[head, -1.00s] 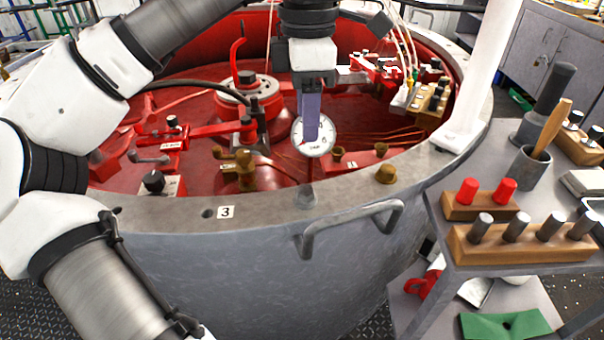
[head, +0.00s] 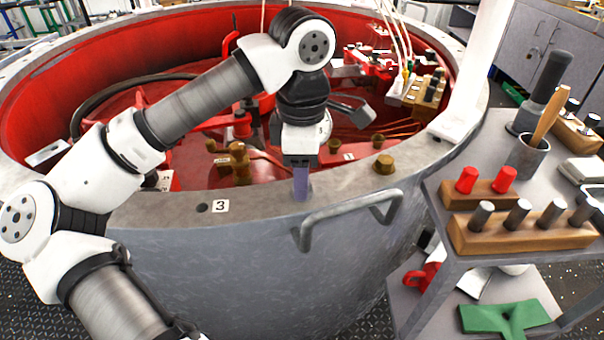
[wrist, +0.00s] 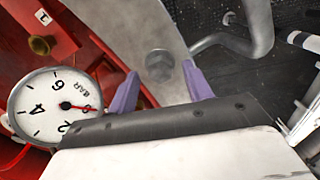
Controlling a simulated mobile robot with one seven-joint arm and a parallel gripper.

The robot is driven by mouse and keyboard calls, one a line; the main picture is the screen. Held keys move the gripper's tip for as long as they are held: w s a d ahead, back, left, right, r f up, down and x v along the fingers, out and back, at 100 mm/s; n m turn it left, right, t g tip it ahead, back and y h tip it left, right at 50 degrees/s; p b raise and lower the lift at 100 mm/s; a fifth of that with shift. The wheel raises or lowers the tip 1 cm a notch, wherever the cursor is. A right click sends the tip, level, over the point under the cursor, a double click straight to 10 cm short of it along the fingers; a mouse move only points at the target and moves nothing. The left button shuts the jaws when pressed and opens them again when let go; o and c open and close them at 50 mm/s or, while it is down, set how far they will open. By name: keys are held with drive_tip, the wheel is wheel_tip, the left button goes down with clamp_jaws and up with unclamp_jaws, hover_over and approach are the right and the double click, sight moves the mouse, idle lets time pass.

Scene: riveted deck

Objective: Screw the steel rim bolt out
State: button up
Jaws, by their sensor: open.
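The steel rim bolt (wrist: 160,65) is a grey hex-headed bolt seated on the grey tank rim (head: 255,209). It shows in the wrist view between the tips of my purple fingers. My gripper (head: 301,197) is open and points down at the rim, left of the handle. In the wrist view one finger of my gripper (wrist: 160,72) is on each side of the bolt, apart from it in the picture. I cannot tell how high the fingertips are above the bolt. In the head view the fingers hide the bolt.
A brass bolt (head: 384,163) stands on the rim to the right. A metal handle (head: 350,216) sticks out from the tank side. A dark hole beside a "3" label (head: 220,206) lies to the left. A pressure gauge (wrist: 57,104) stands close beside my gripper. A cart (head: 437,196) stands at right.

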drive_tip(key=shift+f, duration=0.4)
drive_tip(key=shift+c, duration=0.2)
drive_tip(key=c, duration=0.9)
drive_tip(key=shift+n+b, duration=0.45)
drive_tip(key=shift+n, duration=0.35)
drive_tip(key=shift+c, duration=0.2)
drive_tip(key=o, duration=1)
